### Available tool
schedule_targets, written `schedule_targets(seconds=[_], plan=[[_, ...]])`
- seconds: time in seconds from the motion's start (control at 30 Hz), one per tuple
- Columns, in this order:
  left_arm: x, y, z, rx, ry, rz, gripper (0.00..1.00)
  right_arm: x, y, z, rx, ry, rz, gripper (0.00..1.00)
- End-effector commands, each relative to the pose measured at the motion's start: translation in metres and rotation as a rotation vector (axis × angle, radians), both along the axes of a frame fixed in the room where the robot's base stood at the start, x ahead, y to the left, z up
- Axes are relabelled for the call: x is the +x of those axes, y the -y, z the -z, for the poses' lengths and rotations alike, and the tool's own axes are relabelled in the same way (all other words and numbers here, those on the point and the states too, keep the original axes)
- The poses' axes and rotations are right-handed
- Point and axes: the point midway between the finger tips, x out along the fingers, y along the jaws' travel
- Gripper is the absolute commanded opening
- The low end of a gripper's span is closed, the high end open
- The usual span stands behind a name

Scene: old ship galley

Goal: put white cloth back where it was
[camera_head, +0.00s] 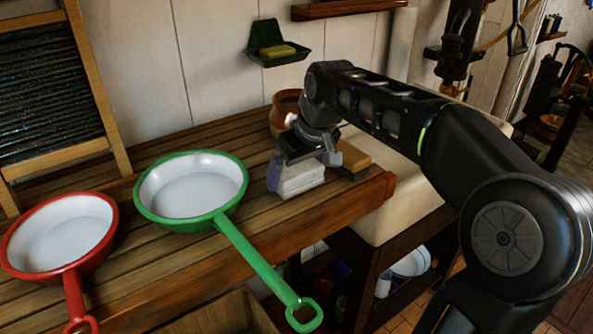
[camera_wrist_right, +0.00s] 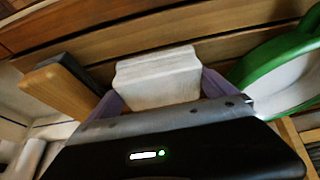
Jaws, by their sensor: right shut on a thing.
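The white cloth (camera_head: 299,179) is a folded stack at the right end of the slatted wooden counter (camera_head: 343,208). My right gripper (camera_head: 297,165) reaches down on it from above and is shut on it. In the right wrist view the cloth (camera_wrist_right: 158,77) sits between the two pale purple fingers of my right gripper (camera_wrist_right: 160,92). The cloth looks to be at or just above the slats; I cannot tell whether it touches them. My left gripper is not in view.
A green pan (camera_head: 192,187) stands left of the cloth, its handle over the counter's front edge. A red pan (camera_head: 62,233) is further left. A wooden brush or block (camera_head: 353,157) lies close right of the cloth. A brown pot (camera_head: 285,108) stands behind. A pale sink (camera_head: 392,205) adjoins the counter.

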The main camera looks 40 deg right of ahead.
Motion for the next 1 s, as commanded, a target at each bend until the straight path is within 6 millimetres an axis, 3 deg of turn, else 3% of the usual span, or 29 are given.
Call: schedule_targets(seconds=[0.13,0.17,0.2,0.63,1.0], plan=[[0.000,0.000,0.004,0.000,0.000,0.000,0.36,0.000,0.000,0.004,0.000,0.000,0.000,0.57],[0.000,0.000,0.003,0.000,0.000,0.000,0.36,0.000,0.000,0.004,0.000,0.000,0.000,0.96],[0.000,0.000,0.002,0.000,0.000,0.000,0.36,0.000,0.000,0.003,0.000,0.000,0.000,0.99],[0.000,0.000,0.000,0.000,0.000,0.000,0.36,-0.002,0.000,-0.006,0.000,0.000,0.000,1.00],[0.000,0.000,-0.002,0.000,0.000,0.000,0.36,-0.027,-0.001,-0.070,0.000,0.004,0.000,1.00]])
